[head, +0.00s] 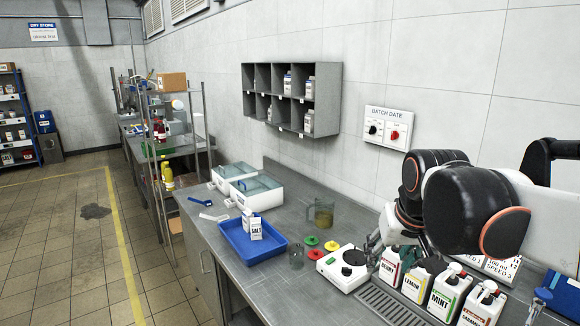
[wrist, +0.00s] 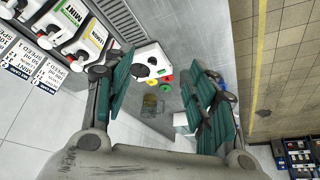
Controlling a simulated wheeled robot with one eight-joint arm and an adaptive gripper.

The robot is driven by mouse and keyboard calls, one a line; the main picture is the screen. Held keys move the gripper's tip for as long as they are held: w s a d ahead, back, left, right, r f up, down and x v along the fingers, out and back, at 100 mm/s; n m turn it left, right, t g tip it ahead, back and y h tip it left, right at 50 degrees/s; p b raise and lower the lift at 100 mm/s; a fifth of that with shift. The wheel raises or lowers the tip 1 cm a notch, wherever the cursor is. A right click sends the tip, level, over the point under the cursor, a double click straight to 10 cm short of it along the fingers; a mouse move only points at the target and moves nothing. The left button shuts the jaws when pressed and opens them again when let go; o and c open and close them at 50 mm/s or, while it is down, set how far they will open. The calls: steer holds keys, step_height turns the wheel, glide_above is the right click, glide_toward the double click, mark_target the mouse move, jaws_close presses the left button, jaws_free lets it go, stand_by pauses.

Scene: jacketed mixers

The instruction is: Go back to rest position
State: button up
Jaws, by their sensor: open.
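My gripper (wrist: 158,65) is open and empty in the wrist view, its two teal-padded fingers apart above the counter. In the head view my arm covers most of the gripper at the right, above the counter and near the bottles. A white device with a black knob (head: 347,266) stands below and left of it; it also shows between the fingers in the wrist view (wrist: 150,62). A clear jug with amber liquid (head: 322,214) stands on the counter behind; in the wrist view the jug (wrist: 152,105) lies between the fingers. Nothing touches the fingers.
Labelled bottles (head: 447,291) line the counter's right part by a drain grate (head: 385,303). A blue tray (head: 235,245) holds a salt carton (head: 256,229). Two lidded white boxes (head: 257,193) stand behind. A grey cubby shelf (head: 325,100) and batch-date panel (head: 388,128) hang on the wall.

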steer(key=s+f+t, duration=0.1)
steer(key=s+f, duration=0.3)
steer(key=s, duration=0.3)
steer(key=s+f+t, duration=0.1)
steer(key=s+f, duration=0.2)
steer(key=s, duration=0.5)
steer(key=shift+f+n, duration=0.3)
steer(key=shift+f, duration=0.05)
steer(key=shift+c, duration=0.6)
